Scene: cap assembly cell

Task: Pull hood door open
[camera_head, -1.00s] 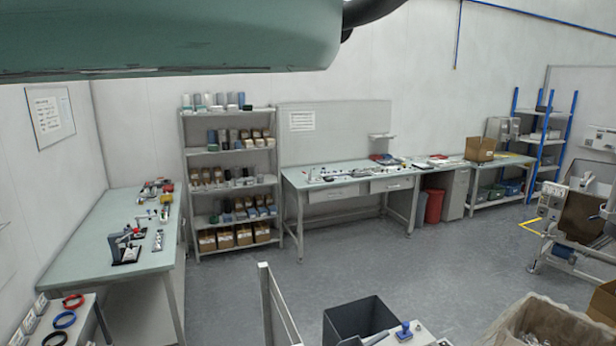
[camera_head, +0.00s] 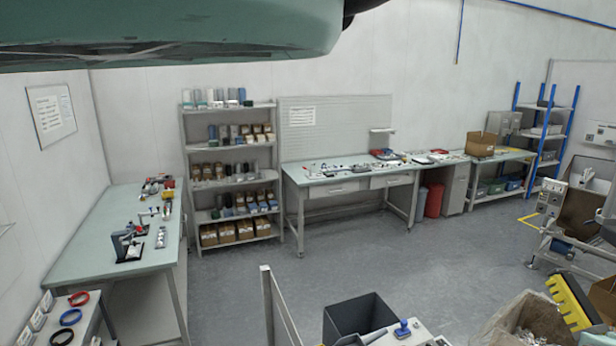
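No hood door can be made out for certain. At the right edge stands a grey machine (camera_head: 556,246) with a brown panel (camera_head: 582,214); I cannot tell whether this is the hood. My gripper is not recognisable in this view. A yellow part with black ridges (camera_head: 570,302) shows at the lower right, above an open bin; what it belongs to is unclear.
A grey frame post (camera_head: 267,305), a dark open box (camera_head: 362,318) and an open bin with crumpled contents (camera_head: 530,325) stand close in front. A workbench (camera_head: 110,232) is at left, shelves (camera_head: 230,150) behind. The mid floor (camera_head: 350,262) is clear.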

